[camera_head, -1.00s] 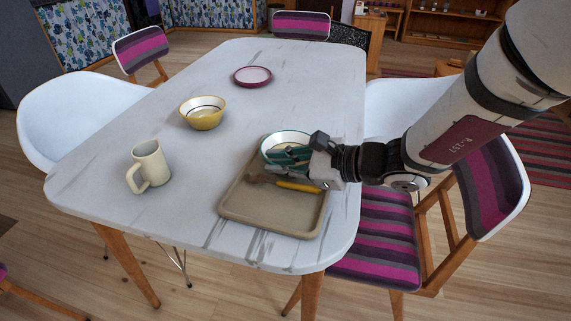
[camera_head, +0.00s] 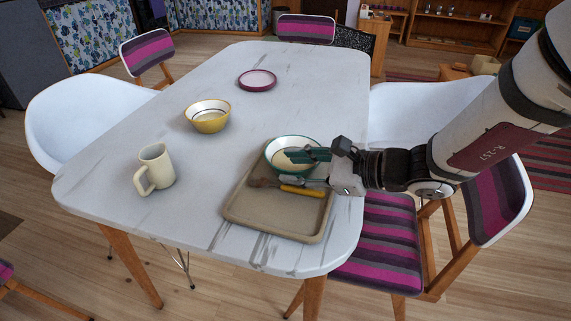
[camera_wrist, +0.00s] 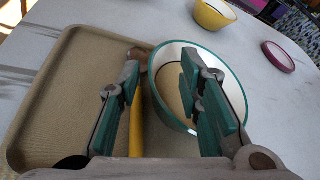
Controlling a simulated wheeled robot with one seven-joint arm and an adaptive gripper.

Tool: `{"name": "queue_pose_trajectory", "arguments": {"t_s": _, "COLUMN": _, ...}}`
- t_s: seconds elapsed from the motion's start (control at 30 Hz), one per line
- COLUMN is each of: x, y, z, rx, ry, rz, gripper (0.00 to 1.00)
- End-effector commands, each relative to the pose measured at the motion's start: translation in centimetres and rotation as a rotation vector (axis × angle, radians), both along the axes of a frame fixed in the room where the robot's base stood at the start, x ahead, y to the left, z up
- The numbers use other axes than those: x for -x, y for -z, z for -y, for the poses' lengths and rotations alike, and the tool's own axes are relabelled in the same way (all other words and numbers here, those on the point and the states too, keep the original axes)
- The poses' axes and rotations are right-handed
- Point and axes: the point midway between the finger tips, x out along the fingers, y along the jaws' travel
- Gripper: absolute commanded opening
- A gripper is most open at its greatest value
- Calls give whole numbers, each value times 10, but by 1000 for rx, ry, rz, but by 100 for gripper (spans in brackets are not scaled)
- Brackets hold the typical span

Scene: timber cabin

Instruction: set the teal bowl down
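The teal bowl (camera_head: 283,143), cream inside with a teal rim, stands at the back edge of the tan tray (camera_head: 270,218). Whether it rests on the tray's rim or only on the table beside it I cannot tell. My gripper (camera_head: 297,159) is at the bowl's near side. In the wrist view my gripper's fingers (camera_wrist: 158,82) are spread apart, one over the bowl's inside and one over the tray, with the bowl's near rim between them. Neither finger clearly touches the rim.
A yellow-handled utensil (camera_head: 302,191) lies on the tray below my gripper. A yellow bowl (camera_head: 207,117), a cream mug (camera_head: 155,168) and a magenta-rimmed plate (camera_head: 257,80) stand on the white table (camera_head: 330,90). Chairs surround it. The table's middle is clear.

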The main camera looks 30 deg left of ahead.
Motion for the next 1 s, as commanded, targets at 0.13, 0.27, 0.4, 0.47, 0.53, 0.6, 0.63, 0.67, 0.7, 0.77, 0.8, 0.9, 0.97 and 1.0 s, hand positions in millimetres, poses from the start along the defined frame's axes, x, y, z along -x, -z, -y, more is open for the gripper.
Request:
{"name": "queue_pose_trajectory", "arguments": {"t_s": 0.13, "x": -2, "y": -14, "z": 32, "rx": 1, "ry": 6, "rz": 1, "gripper": 33}}
{"name": "queue_pose_trajectory", "arguments": {"t_s": 0.27, "x": -2, "y": -22, "z": 55, "rx": 0, "ry": 5, "rz": 1, "gripper": 33}}
{"name": "queue_pose_trajectory", "arguments": {"t_s": 0.4, "x": -2, "y": -29, "z": 73, "rx": 0, "ry": 2, "rz": 1, "gripper": 33}}
{"name": "queue_pose_trajectory", "arguments": {"t_s": 0.47, "x": -2, "y": -30, "z": 78, "rx": 0, "ry": 2, "rz": 1, "gripper": 33}}
{"name": "queue_pose_trajectory", "arguments": {"t_s": 0.53, "x": -2, "y": -31, "z": 82, "rx": 1, "ry": 1, "rz": 0, "gripper": 33}}
{"name": "queue_pose_trajectory", "arguments": {"t_s": 0.6, "x": -1, "y": -32, "z": 84, "rx": 0, "ry": 0, "rz": 0, "gripper": 33}}
{"name": "queue_pose_trajectory", "arguments": {"t_s": 0.63, "x": -1, "y": -32, "z": 84, "rx": 0, "ry": 0, "rz": 0, "gripper": 33}}
{"name": "queue_pose_trajectory", "arguments": {"t_s": 0.67, "x": -1, "y": -32, "z": 85, "rx": 0, "ry": -1, "rz": 0, "gripper": 33}}
{"name": "queue_pose_trajectory", "arguments": {"t_s": 0.7, "x": -1, "y": -32, "z": 85, "rx": 0, "ry": -1, "rz": 0, "gripper": 33}}
{"name": "queue_pose_trajectory", "arguments": {"t_s": 0.77, "x": -1, "y": -32, "z": 85, "rx": 0, "ry": -1, "rz": 0, "gripper": 33}}
{"name": "queue_pose_trajectory", "arguments": {"t_s": 0.8, "x": -1, "y": -32, "z": 85, "rx": 0, "ry": -1, "rz": 1, "gripper": 33}}
{"name": "queue_pose_trajectory", "arguments": {"t_s": 0.9, "x": 2, "y": -37, "z": 87, "rx": 4, "ry": -16, "rz": 16, "gripper": 33}}
{"name": "queue_pose_trajectory", "arguments": {"t_s": 0.97, "x": 10, "y": -44, "z": 91, "rx": 13, "ry": -45, "rz": 45, "gripper": 33}}
{"name": "queue_pose_trajectory", "arguments": {"t_s": 1.0, "x": 17, "y": -51, "z": 96, "rx": 24, "ry": -74, "rz": 73, "gripper": 33}}
